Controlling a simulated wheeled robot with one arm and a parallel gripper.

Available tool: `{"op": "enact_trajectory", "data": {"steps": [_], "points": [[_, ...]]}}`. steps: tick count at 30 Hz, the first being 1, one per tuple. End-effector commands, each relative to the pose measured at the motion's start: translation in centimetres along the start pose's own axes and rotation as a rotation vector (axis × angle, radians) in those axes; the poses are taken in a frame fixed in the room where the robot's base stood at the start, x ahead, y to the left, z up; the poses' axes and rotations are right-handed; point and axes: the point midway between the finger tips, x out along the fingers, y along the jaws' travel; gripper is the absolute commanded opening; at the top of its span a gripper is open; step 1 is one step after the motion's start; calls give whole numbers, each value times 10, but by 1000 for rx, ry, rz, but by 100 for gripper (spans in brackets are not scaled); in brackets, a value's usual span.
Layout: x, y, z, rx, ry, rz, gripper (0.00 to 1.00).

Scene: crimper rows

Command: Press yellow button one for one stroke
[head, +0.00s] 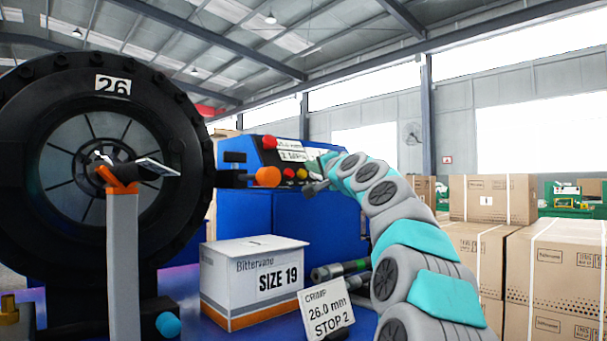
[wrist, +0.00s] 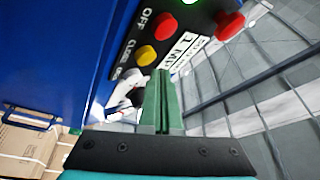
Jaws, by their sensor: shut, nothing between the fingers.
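The yellow button (wrist: 146,55) is on the dark control panel, beside a "CLOSE" label, in the wrist view. It also shows in the head view (head: 302,173), small, on the blue machine's front. A red button (wrist: 165,26) with an "OFF" label sits next to it, and a larger red button (wrist: 230,25) is farther right. My gripper (wrist: 161,73) is shut and empty. Its green fingertips appear just below and right of the yellow button; I cannot tell the gap to the panel. In the head view my gripper (head: 326,162) is right of the panel buttons.
A black crimper ring (head: 190,150) marked 26 stands at left, with an orange knob (head: 267,177) beside it. A white "SIZE 19" box (head: 222,283) and a "CRIMP 26.0 mm STOP 2" card (head: 328,312) stand in front. Cardboard boxes (head: 555,275) fill the right.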

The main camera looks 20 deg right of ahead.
Motion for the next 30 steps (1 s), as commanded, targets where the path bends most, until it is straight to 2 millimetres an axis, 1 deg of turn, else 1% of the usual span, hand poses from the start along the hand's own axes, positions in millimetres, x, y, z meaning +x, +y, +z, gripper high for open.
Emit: {"op": "enact_trajectory", "data": {"steps": [14, 24, 30], "points": [[0, 0, 0, 0, 0, 0, 0], [6, 4, 4, 0, -1, 1, 0], [6, 4, 4, 0, 0, 0, 0]]}}
